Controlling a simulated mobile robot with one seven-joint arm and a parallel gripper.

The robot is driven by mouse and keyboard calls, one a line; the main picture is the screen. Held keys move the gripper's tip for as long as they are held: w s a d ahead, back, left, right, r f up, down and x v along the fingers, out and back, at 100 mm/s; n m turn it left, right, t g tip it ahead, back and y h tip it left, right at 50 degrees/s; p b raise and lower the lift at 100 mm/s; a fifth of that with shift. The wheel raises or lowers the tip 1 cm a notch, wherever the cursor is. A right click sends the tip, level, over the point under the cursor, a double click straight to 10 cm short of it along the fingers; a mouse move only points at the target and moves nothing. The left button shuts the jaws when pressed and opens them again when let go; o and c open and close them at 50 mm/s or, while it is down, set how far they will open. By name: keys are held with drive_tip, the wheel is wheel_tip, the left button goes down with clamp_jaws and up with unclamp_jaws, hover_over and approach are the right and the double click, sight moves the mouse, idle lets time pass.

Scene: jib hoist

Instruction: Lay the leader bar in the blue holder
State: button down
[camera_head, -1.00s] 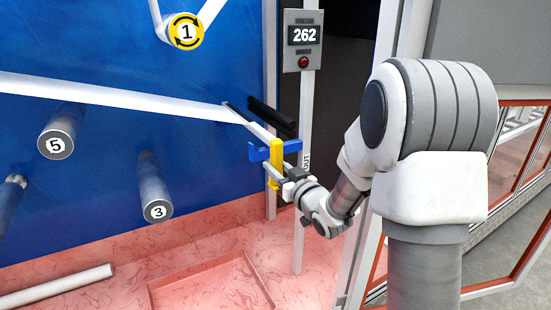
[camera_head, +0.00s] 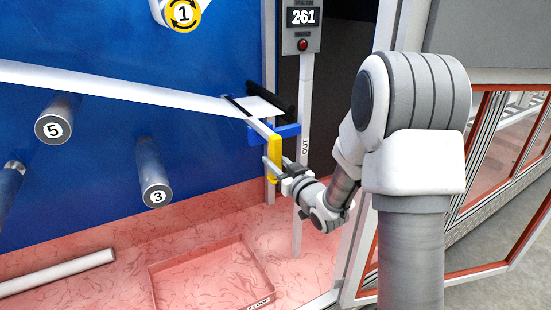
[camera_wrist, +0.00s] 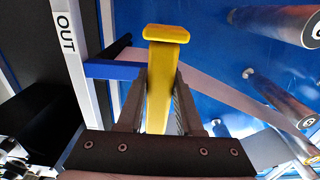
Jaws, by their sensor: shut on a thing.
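The yellow leader bar (camera_head: 275,150) stands roughly upright in my gripper (camera_head: 273,168), in front of the blue wall. A white web runs to it from the left. The blue holder (camera_head: 289,131) is just behind and beside the bar's upper part; I cannot tell whether they touch. In the wrist view, the bar (camera_wrist: 162,80) with its wider yellow end lies between the two dark fingers, which are shut on it. The blue holder (camera_wrist: 112,70) shows left of the bar there, partly hidden behind it.
A black roller (camera_head: 270,99) is behind the holder. A post with a counter (camera_head: 303,17) reading 261 stands to the right. A shallow red tray (camera_head: 212,275) lies below.

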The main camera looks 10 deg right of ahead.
drive_tip(key=shift+f, duration=0.25)
unclamp_jaws()
drive_tip(key=shift+f, duration=0.1)
idle(0.4)
idle(0.4)
